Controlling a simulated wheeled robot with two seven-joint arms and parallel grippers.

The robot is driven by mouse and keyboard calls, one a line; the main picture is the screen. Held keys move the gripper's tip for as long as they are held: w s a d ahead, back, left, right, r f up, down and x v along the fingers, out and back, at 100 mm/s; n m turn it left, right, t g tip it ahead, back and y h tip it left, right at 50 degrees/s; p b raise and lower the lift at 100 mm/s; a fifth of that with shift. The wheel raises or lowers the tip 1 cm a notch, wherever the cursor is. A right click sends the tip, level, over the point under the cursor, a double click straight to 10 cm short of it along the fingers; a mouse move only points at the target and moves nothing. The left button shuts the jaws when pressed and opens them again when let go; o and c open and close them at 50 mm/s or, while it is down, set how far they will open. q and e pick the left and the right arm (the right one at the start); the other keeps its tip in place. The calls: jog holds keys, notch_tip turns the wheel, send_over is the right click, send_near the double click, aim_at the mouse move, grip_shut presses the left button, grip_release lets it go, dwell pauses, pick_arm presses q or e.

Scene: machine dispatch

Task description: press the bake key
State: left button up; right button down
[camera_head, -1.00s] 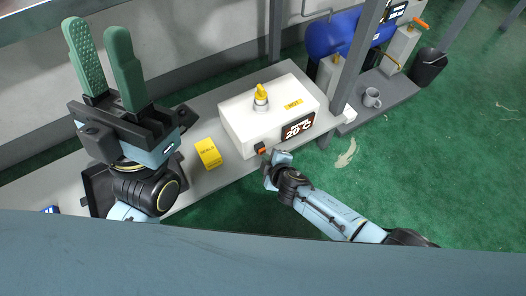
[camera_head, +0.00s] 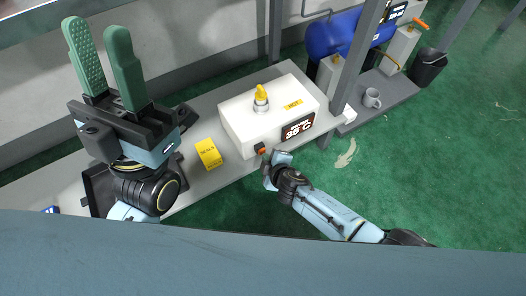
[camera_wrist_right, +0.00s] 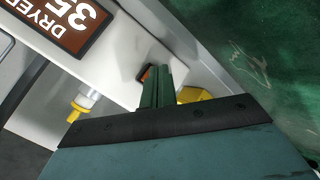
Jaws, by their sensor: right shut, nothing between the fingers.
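The white dryer box (camera_head: 250,122) stands on the grey bench. Its front has a dark display (camera_head: 297,129), which reads DRYER and 35 in the right wrist view (camera_wrist_right: 62,22). A small orange-red key (camera_head: 261,149) sits low at the left of that front; it shows at the fingertips in the wrist view (camera_wrist_right: 146,73). My right gripper (camera_wrist_right: 152,82) is shut and empty, its tips at the key; whether they touch it I cannot tell. My left gripper (camera_head: 101,45) is open and empty, its green fingers raised above the bench's left part.
A yellow box (camera_head: 208,153) stands on the bench left of the dryer. A yellow-topped fitting (camera_head: 261,97) and a yellow HOT label (camera_head: 293,104) are on the dryer. A grey post (camera_head: 358,60), mug (camera_head: 373,98), blue tank (camera_head: 333,36) and black bucket (camera_head: 430,66) are at right.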

jog(key=shift+s+d, duration=0.4)
jog(key=shift+s, duration=0.15)
jog(key=shift+s, duration=0.1)
jog(key=shift+s+d+p, duration=0.5)
jog(key=shift+s+d, duration=0.25)
jog(key=shift+s, duration=0.25)
jog(key=shift+s+d+p, duration=0.45)
jog(key=shift+s+d, duration=0.3)
jog(key=shift+s, duration=0.2)
